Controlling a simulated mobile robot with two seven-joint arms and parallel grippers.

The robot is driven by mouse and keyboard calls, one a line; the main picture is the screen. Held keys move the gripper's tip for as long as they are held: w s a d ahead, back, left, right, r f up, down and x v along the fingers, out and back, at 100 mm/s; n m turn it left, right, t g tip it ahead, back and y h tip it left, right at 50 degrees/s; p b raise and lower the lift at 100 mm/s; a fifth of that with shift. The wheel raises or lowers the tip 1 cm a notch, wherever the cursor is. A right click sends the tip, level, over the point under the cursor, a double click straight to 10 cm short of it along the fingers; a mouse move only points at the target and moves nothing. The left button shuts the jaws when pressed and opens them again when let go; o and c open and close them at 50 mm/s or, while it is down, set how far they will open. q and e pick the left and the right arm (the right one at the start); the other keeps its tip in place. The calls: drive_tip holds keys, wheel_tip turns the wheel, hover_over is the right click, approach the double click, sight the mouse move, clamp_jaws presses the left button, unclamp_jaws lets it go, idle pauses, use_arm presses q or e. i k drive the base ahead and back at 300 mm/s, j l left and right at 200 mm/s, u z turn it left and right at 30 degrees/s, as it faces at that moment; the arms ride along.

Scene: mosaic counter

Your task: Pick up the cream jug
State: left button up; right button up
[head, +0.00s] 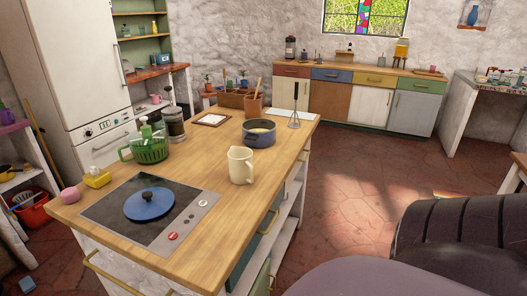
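The cream jug (241,166) stands upright on the wooden top of the kitchen island (205,242), near its right-hand edge. Its handle faces right and its spout is at the top. It is in full view with nothing in front of it. Neither of my grippers shows in the head view.
A blue pot (259,138) with a whisk (295,108) beyond it stands behind the jug. A cooktop (150,212) with a blue lid (150,204) lies to the front left. Bare wood surrounds the jug.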

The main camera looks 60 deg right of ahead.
sight(243, 169)
drive_tip(key=z, duration=1.55)
